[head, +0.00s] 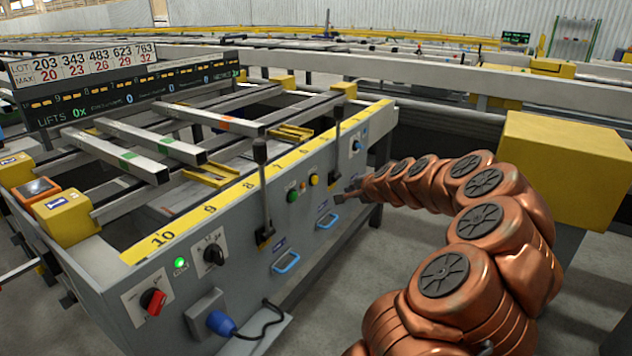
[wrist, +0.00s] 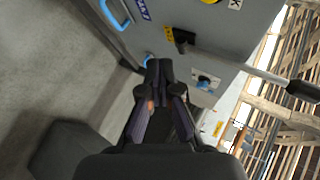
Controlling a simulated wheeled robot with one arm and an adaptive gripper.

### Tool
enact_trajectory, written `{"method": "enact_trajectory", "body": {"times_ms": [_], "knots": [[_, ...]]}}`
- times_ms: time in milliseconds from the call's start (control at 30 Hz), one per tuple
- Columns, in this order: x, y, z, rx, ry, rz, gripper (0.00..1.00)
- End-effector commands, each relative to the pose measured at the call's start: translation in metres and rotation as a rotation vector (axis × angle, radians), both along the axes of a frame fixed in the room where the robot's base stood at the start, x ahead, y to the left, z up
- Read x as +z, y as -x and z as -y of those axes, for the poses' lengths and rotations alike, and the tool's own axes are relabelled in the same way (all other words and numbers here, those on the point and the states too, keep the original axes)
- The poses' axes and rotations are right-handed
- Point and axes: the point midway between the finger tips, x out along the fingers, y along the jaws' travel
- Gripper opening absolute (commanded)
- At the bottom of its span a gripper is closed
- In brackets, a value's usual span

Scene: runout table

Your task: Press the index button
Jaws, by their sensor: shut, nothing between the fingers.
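The grey control panel (head: 240,230) runs along the front of the runout table. It carries a green button (head: 292,196) and a yellow button (head: 314,180) side by side near its middle. I cannot read which one is the index button. My gripper (head: 340,198) is shut and empty, in front of the panel to the right of both buttons. In the wrist view the shut fingertips (wrist: 159,68) lie over the panel's lower edge, near a blue part. A yellow round part is cut off at the top of that view.
Black levers (head: 264,195) stick up from the panel on both sides of the buttons. Blue handles (head: 286,262), a red rotary switch (head: 153,301) and a blue plug (head: 220,323) with a cable are on the panel. A yellow block (head: 565,165) stands at right, behind my arm. Floor is clear between.

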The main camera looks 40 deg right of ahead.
Motion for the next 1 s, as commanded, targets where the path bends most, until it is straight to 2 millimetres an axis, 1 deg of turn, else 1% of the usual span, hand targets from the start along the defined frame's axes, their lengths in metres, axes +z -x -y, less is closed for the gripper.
{"method": "enact_trajectory", "body": {"times_ms": [600, 800, 1000], "knots": [[0.002, -0.064, -0.020, 0.002, 0.001, -0.001, 0.00], [0.001, -0.076, -0.023, 0.000, 0.000, -0.001, 0.00], [0.000, -0.079, -0.024, -0.001, 0.000, -0.001, 0.00]]}}
